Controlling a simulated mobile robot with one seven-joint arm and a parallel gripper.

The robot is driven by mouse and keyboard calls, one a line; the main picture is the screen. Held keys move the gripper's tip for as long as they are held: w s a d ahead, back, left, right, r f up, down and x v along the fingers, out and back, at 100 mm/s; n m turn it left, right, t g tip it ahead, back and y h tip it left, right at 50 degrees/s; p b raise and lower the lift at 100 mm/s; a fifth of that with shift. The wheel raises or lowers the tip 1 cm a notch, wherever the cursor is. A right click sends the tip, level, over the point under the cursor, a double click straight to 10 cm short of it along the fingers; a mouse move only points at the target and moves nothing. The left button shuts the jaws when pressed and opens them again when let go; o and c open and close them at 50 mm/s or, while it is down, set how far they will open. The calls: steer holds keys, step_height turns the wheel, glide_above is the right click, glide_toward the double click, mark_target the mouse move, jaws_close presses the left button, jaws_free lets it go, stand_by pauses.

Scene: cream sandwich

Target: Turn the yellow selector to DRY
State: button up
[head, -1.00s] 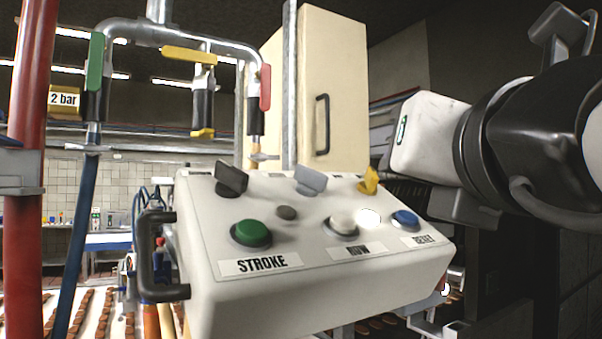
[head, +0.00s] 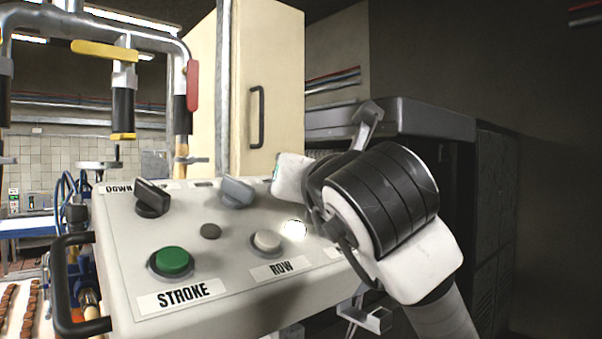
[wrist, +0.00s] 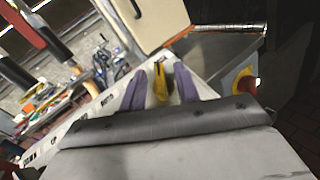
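The yellow selector (wrist: 160,90) shows in the wrist view, on the white panel between the two purple fingers of my gripper (wrist: 158,76). The fingers are apart, one on each side of the selector, and a gap seems to show on both sides. I cannot tell whether either finger touches it. In the head view my wrist and arm hide the selector at the right of the control box (head: 225,265). No DRY mark is readable in either view.
A black selector (head: 152,197), a grey selector (head: 237,191), a green STROKE button (head: 171,261) and a white button (head: 267,242) sit on the box. A red knob (wrist: 244,83) on yellow stands right of the fingers. A cream cabinet (head: 275,80) rises behind.

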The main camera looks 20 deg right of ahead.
jaws_close()
